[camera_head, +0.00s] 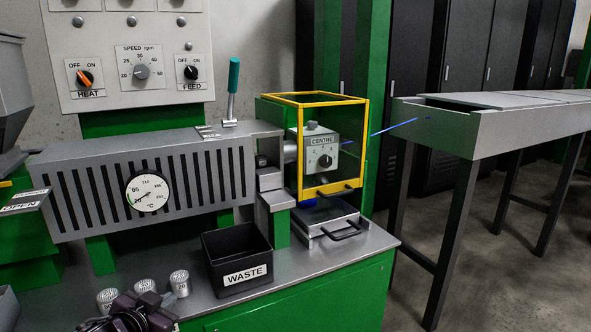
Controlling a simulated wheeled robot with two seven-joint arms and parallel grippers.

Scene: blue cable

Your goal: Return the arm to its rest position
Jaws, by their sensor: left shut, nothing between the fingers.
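My left gripper (150,308) is dark and shows at the bottom left edge, low over the bench front. It is shut and empty, close to several small grey labelled weights or caps (179,284). Its arm is mostly cut off by the frame. My right gripper is not in view. The blue cable (395,128) runs from the yellow-framed guard (322,194) to the grey trough (450,143) at the right, apart from my gripper.
A black WASTE bin (245,276) stands on the bench right of my gripper. Behind are the slotted barrel cover with a gauge (147,192), a green-handled lever (233,78) and the control panel (130,55). Open floor (400,290) lies right of the bench.

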